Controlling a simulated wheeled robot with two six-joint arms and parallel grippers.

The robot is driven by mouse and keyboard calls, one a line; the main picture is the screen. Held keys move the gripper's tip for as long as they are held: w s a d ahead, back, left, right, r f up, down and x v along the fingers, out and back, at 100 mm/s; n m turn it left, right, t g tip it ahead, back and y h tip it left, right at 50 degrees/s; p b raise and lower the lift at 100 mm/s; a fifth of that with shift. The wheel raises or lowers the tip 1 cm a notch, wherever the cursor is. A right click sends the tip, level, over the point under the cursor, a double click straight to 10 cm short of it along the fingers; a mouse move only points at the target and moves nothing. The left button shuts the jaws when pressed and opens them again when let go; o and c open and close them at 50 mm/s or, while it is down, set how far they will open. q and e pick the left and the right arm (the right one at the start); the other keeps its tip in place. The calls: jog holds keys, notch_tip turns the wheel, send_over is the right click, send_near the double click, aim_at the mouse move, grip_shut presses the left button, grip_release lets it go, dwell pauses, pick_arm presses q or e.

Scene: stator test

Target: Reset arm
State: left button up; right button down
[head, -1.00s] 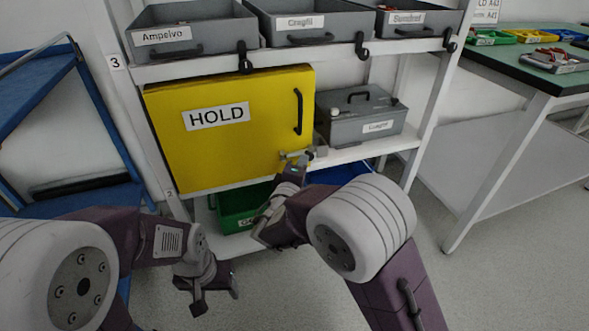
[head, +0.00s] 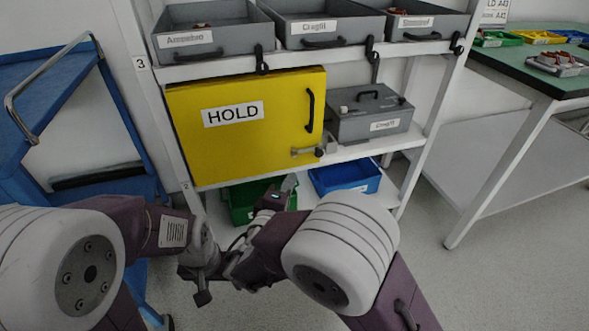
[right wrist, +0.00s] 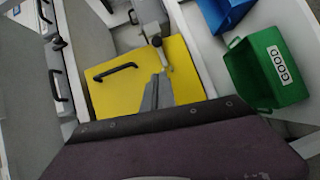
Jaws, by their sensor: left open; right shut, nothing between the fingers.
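My right gripper (head: 283,190) is shut and empty. In the head view it is below the yellow HOLD door (head: 232,144), in front of the green bin, apart from the door's latch (head: 308,151). In the right wrist view its grey fingers (right wrist: 157,92) appear against the yellow door (right wrist: 135,76). My left gripper (head: 215,287) hangs low at the left, open and empty, pointing downward. Part of it overlaps the right arm in the picture. The yellow door is shut, with a black handle on its right side.
A white shelf rack (head: 408,143) holds grey trays on top and a grey lidded case (head: 368,116) beside the door. Below are a blue bin (head: 346,177) and a green GOOD bin (right wrist: 266,72). A blue cart (head: 60,100) stands left, a green-topped table (head: 520,66) right.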

jog(key=shift+s, duration=0.2)
dwell(0.3)
